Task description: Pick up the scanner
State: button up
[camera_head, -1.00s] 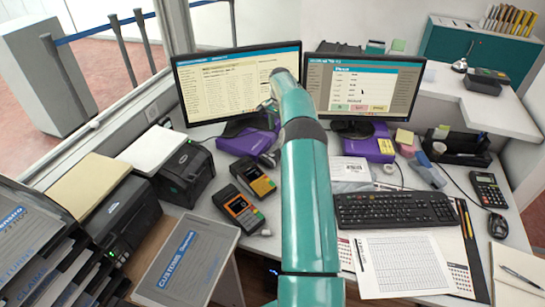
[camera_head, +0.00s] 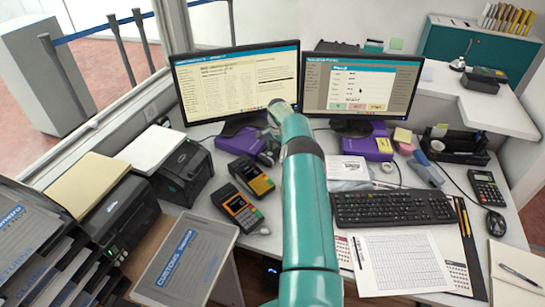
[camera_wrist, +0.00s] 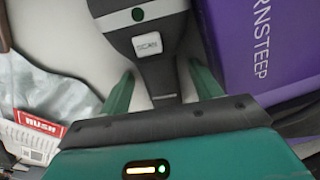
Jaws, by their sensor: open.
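The scanner (camera_wrist: 157,72), dark grey and light grey with a white SCAN button and a green dot, shows in the wrist view. My gripper (camera_wrist: 162,90) is open, with one green finger on each side of the scanner's narrow handle. A light gap shows between the left finger and the handle; whether the right finger touches is unclear. In the head view my teal arm covers the gripper, and I cannot make out the scanner clearly there.
A purple box (camera_wrist: 260,45) stands close on the right of the scanner in the wrist view. A grey plastic bag (camera_wrist: 50,85) and a RUSH label (camera_wrist: 35,140) lie on the left. The head view shows two monitors (camera_head: 240,85), card terminals (camera_head: 238,210) and a keyboard (camera_head: 393,207).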

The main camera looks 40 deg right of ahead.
jog(key=c, duration=1.2)
jog(key=shift+r, duration=0.1)
